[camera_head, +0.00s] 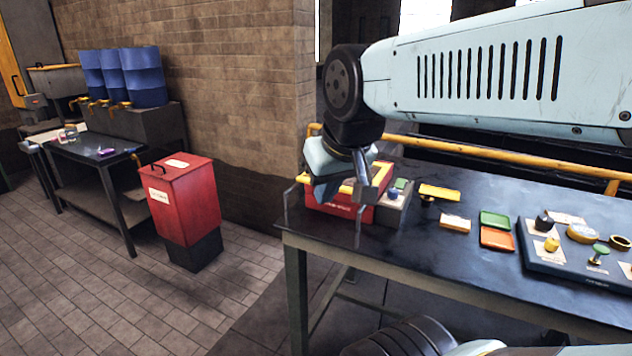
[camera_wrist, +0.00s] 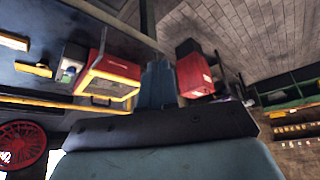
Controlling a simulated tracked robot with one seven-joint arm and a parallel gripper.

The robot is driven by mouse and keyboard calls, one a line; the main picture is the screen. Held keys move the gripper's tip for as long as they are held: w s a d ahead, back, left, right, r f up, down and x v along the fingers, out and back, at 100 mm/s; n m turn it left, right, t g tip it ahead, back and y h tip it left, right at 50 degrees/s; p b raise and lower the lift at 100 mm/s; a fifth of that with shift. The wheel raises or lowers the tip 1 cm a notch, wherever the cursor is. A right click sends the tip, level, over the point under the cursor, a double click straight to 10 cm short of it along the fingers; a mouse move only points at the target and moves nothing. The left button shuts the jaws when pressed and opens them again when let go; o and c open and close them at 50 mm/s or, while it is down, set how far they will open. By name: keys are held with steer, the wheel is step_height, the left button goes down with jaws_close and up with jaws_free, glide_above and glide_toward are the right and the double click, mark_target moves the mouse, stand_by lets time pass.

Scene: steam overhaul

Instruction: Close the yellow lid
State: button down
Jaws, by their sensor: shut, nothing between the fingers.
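A red box (camera_head: 340,211) with yellow edging (camera_head: 381,167) stands near the left end of the dark workbench. My gripper (camera_head: 366,190) is in front of it and hides much of its top. In the wrist view the red box (camera_wrist: 97,54) shows at upper left, with a yellow lid (camera_wrist: 112,88) that looks raised, though its exact angle is hard to tell. My gripper (camera_wrist: 158,86) is shut and empty there, to the right of the box. I cannot tell whether it touches the lid.
A grey block (camera_head: 396,207) with a blue button stands beside the box. A yellow rail (camera_head: 450,147) runs behind the bench.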

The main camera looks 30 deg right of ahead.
steer(key=w+d+f+n+g+h, duration=0.25)
steer(key=w+d+n, duration=0.25)
steer(key=w+n, duration=0.65)
steer(key=w+d+f+n+g+h, duration=0.1)
steer(key=w+d+f+n, duration=0.3)
steer(key=w+n, duration=0.75)
steer(key=w+d+f+n, duration=0.2)
steer(key=w+d+f, duration=0.2)
steer(key=d+f, duration=0.3)
steer(key=shift+x, duration=0.85)
steer(key=shift+a+t, duration=0.15)
steer(key=shift+t, duration=0.1)
